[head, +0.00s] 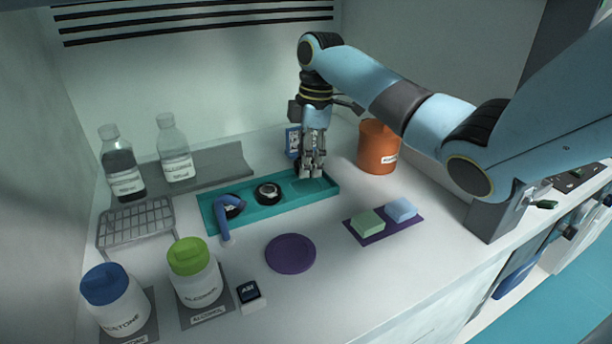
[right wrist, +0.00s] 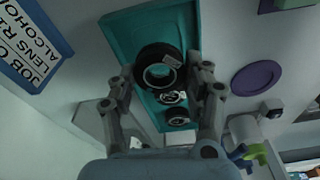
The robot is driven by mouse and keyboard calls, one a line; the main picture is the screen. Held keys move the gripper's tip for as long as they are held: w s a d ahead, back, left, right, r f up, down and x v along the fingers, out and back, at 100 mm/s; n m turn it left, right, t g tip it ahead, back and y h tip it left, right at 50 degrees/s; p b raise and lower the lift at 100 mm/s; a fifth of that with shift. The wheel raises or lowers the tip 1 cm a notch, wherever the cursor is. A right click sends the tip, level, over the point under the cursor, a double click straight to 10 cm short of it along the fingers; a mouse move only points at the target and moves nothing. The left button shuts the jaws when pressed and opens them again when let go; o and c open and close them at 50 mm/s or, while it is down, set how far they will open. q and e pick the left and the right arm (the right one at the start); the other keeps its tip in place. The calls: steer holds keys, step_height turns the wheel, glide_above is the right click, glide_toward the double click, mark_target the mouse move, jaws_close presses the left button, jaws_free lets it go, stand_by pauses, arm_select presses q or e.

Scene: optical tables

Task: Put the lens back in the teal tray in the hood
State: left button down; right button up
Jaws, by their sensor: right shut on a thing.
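My right gripper (head: 312,172) points down over the tray's right end. In the right wrist view, my right gripper (right wrist: 161,78) is shut on a black-rimmed lens (right wrist: 150,54) with a small label. The fingers hide that lens in the head view. I cannot tell whether it touches the tray floor. My left gripper is not in view.
An orange pot (head: 378,148) stands right of the gripper. A blue-framed sign (head: 292,142) is close behind it. A purple disc (head: 290,253) and a purple mat with two blocks (head: 375,238) lie in front. Bottles and a wire rack (head: 135,222) occupy the left.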

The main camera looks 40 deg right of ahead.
mark_target(306, 187)
steer(key=shift+w+f, duration=0.1)
steer(key=shift+w, duration=0.05)
steer(key=shift+f, duration=0.35)
step_height(306, 187, down, 3)
steer(key=shift+r, duration=0.15)
steer(key=shift+f, duration=0.45)
steer(key=o, duration=1)
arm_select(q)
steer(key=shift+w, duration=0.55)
